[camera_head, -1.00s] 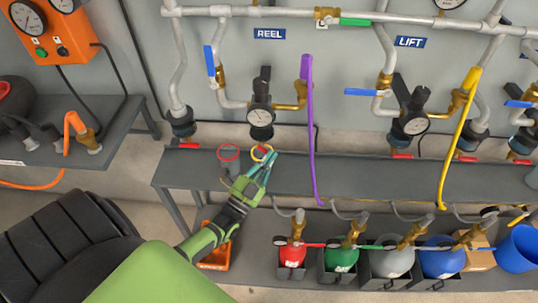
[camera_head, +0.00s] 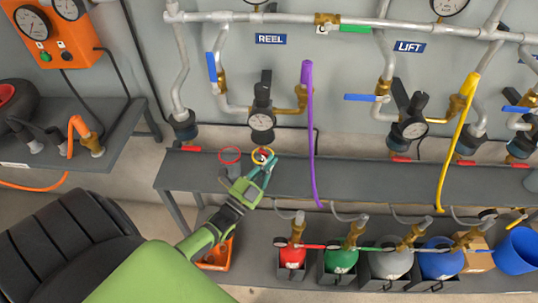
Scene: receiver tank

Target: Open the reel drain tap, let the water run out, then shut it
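The blue REEL sign (camera_head: 271,39) hangs above a black regulator (camera_head: 262,97) with a round gauge (camera_head: 261,121). To its left a dark bowl (camera_head: 184,128) hangs under the grey pipe, with a small red lever (camera_head: 189,148) at its bottom. I cannot tell for sure whether this lever is the reel drain tap. My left gripper (camera_head: 267,160) has teal fingers, apart, at the yellow ring (camera_head: 263,155) below the gauge. I see nothing clearly held. The fingers partly hide the ring. A red ring (camera_head: 230,154) lies just left. No water shows. My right gripper is out of view.
A purple hose (camera_head: 312,140) hangs right of the gripper, over the grey shelf (camera_head: 375,182). A yellow hose (camera_head: 455,140) hangs farther right. Several bottles, such as the red one (camera_head: 292,256), stand below. An orange box (camera_head: 218,253) is under my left arm.

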